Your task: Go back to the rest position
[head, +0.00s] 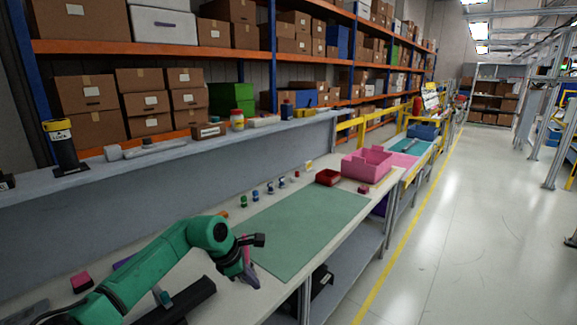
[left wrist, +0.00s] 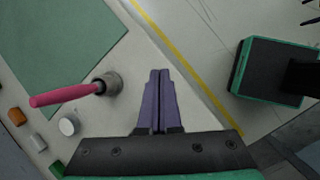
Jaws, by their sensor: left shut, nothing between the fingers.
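My left arm, green and black, reaches in from the lower left of the head view. Its left gripper (head: 249,270) hangs near the front edge of the workbench, beside the near end of the green mat (head: 300,228). In the left wrist view, the purple fingers (left wrist: 159,100) are pressed together with nothing between them. The mat (left wrist: 60,45) shows at upper left there. A pink-handled tool (left wrist: 65,95) with a grey round end lies left of the fingers, apart from them. My right gripper is not seen.
Small coloured parts (head: 269,188) line the mat's back edge. A red tray (head: 327,177) and a pink bin (head: 366,165) stand at the far end. A raised grey shelf (head: 190,150) runs behind the bench.

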